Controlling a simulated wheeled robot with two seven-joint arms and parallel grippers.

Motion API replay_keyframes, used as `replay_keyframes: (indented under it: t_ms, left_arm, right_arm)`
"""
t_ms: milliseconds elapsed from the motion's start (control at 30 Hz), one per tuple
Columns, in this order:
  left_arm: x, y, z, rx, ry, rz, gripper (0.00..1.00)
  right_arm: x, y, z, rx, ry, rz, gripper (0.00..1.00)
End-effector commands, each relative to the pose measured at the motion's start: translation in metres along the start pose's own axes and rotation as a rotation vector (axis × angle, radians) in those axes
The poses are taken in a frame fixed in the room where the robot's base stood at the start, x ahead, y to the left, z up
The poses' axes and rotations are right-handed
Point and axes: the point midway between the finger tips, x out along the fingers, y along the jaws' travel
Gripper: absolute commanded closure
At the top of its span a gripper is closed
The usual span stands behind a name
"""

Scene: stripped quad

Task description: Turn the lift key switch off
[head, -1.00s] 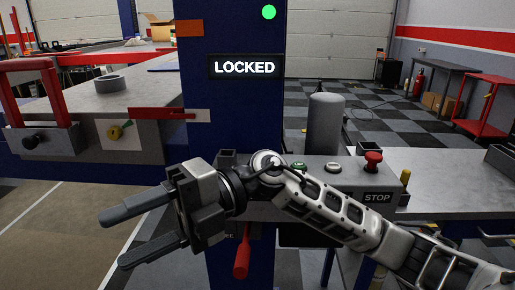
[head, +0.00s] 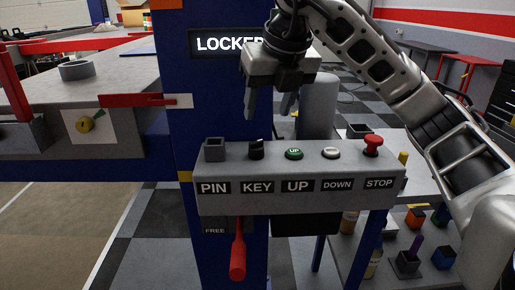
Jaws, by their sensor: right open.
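The black key switch (head: 256,149) stands on top of the grey control box (head: 300,201), above the label KEY. Its knob shows as a small dark handle; I cannot tell its exact setting. My right gripper (head: 268,106) hangs above the box, fingers pointing down, open and empty. Its fingertips are a little above and behind the key switch, apart from it. A sign (head: 229,44) on the blue post reads LOCKED, partly covered by my gripper. My left gripper is not in view.
A red lever (head: 238,255) hangs below. A grey cylinder (head: 318,105) stands behind.

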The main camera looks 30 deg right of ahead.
Motion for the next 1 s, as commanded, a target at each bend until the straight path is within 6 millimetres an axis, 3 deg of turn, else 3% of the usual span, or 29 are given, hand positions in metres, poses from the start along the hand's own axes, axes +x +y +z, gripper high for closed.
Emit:
replay_keyframes:
  t_ms: [33, 200, 500, 933, 1000]
  left_arm:
    - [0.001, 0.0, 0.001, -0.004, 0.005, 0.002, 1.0]
    - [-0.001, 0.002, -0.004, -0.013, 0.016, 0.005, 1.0]
    - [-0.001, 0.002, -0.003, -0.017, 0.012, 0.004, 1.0]
    - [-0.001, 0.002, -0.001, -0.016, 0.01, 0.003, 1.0]
    - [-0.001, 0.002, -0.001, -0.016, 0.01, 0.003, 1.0]
  right_arm:
    - [0.015, 0.0, -0.002, 0.0, 0.006, 0.0, 0.48]
    - [0.05, 0.0, -0.001, 0.0, 0.005, -0.001, 0.48]
    - [0.095, 0.001, 0.0, -0.002, 0.001, 0.001, 0.48]
    - [0.104, 0.001, 0.0, -0.002, 0.0, 0.002, 0.48]
    - [0.104, 0.001, 0.0, -0.003, 0.0, 0.002, 0.68]
